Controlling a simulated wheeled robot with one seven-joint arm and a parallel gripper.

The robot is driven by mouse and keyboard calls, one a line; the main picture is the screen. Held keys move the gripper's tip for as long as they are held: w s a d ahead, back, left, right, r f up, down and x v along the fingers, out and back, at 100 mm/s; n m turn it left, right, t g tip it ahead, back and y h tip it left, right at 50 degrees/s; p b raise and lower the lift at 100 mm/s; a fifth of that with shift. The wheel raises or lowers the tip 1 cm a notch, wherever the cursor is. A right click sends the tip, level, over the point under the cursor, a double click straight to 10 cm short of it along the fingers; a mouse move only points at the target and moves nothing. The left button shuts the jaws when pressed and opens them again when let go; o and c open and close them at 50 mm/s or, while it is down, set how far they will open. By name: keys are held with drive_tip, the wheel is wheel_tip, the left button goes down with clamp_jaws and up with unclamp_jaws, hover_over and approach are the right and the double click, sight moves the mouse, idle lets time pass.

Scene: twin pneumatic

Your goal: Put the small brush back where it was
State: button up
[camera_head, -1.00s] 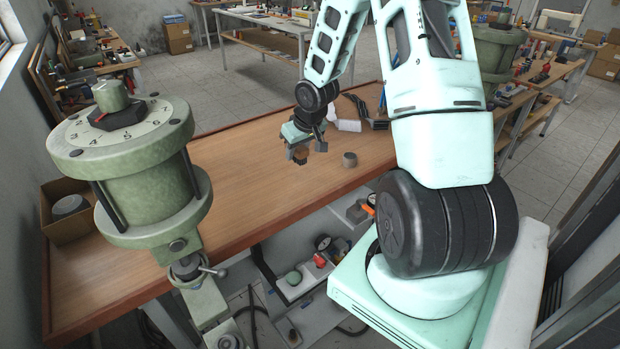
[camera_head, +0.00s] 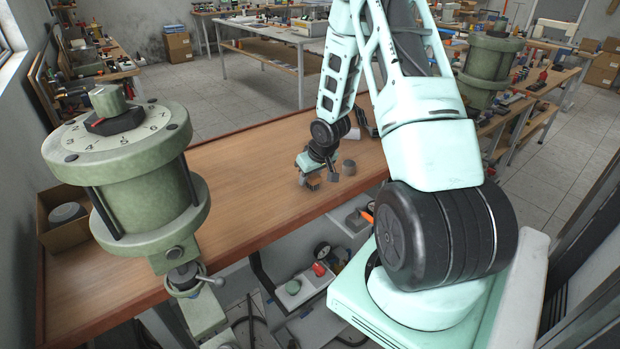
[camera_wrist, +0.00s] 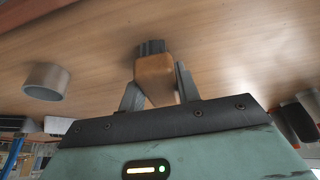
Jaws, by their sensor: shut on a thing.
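The small brush (camera_wrist: 155,72) is between the two fingers of my gripper (camera_wrist: 158,88) in the wrist view. It has a light wooden body and dark bristles at its far end. My gripper is shut on the wooden part. In the head view the gripper (camera_head: 318,180) is low at the front part of the wooden bench (camera_head: 235,185), with the brush (camera_head: 314,184) at its tips. I cannot tell whether the brush touches the bench top.
A grey cylinder (camera_head: 349,168) stands just right of the gripper; it also shows in the wrist view (camera_wrist: 46,81). Dark items (camera_head: 367,118) lie behind my arm. A green dial machine (camera_head: 125,170) and a cardboard box (camera_head: 62,222) are at left. The bench's middle is clear.

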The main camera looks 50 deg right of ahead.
drive_tip(key=shift+f, duration=0.25)
drive_tip(key=shift+f, duration=0.2)
drive_tip(key=o, duration=0.9)
drive_tip(key=shift+o, duration=0.2)
drive_tip(key=shift+r, duration=0.15)
drive_tip(key=shift+r, duration=0.2)
drive_tip(key=p+v, duration=0.1)
drive_tip(key=v, duration=1)
drive_tip(key=shift+s+r+p, duration=0.25)
drive_tip(key=shift+r+p, duration=0.05)
